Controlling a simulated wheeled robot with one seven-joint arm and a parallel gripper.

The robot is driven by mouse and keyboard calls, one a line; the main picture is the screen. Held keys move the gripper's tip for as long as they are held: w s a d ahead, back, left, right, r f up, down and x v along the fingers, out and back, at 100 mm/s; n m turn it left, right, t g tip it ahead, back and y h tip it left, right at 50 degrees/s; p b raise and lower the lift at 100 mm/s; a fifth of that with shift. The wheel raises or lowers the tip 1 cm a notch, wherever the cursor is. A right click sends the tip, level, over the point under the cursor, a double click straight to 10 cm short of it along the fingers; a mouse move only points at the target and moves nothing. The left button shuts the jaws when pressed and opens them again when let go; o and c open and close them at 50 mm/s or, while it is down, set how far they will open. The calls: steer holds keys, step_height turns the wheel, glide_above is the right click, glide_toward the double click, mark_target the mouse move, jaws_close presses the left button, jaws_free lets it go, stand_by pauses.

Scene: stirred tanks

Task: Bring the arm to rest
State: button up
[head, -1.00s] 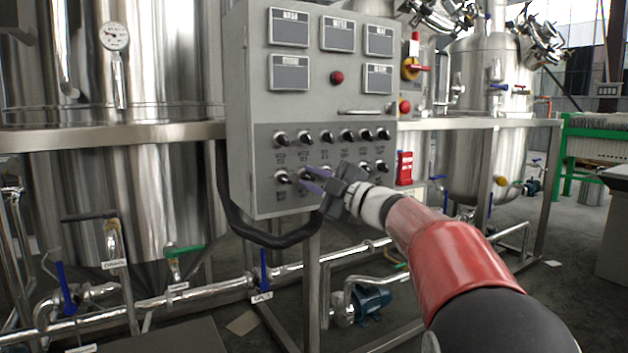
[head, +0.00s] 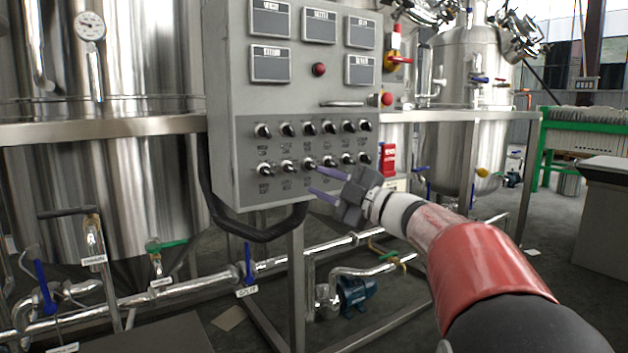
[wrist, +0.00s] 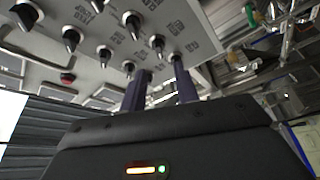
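My gripper (head: 318,183) is in front of the lower part of the grey control panel (head: 229,175), at the lower row of black knobs. Its two purple fingers are spread apart with nothing between them. In the wrist view the fingers (wrist: 160,88) point toward the panel face (wrist: 120,40), and several knobs (wrist: 102,55) show beyond and to the left of them. Whether a fingertip touches a knob cannot be told. My red and white arm reaches in from the lower right of the head view.
A large steel tank (head: 150,80) stands left, another (head: 465,70) at the back right. Pipes with a blue valve handle (head: 248,263) and a blue pump (head: 356,296) lie below the panel. A steel frame rail (head: 100,128) crosses at mid height. Open floor shows at right.

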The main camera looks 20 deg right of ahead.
steer(key=s+d+r+m+t+h+p, duration=0.1)
steer(key=s+d+m+h+p, duration=0.15)
steer(key=m+h, duration=0.45)
steer(key=s+d+r+m+t+h+p, duration=0.1)
steer(key=s+m+t+h+p, duration=0.1)
steer(key=s+m+h, duration=0.35)
steer(key=s+a+f+m+g+p, duration=0.1)
steer(key=s+a+f+m+g, duration=0.1)
steer(key=s+f+g, duration=0.2)
steer(key=s+a+f+m+g+p, duration=0.1)
steer(key=s+a+f+m+g, duration=0.2)
steer(key=s+f, duration=0.7)
steer(key=s+a+f+m+g+p, duration=0.1)
steer(key=s+a+f+m+g, duration=0.1)
steer(key=s+f+g, duration=0.4)
steer(key=s+a+f, duration=0.1)
steer(key=s, duration=0.3)
steer(key=shift+a+f+m+p, duration=0.15)
steer(key=shift+f+m+p, duration=0.1)
steer(key=shift+m+p, duration=0.1)
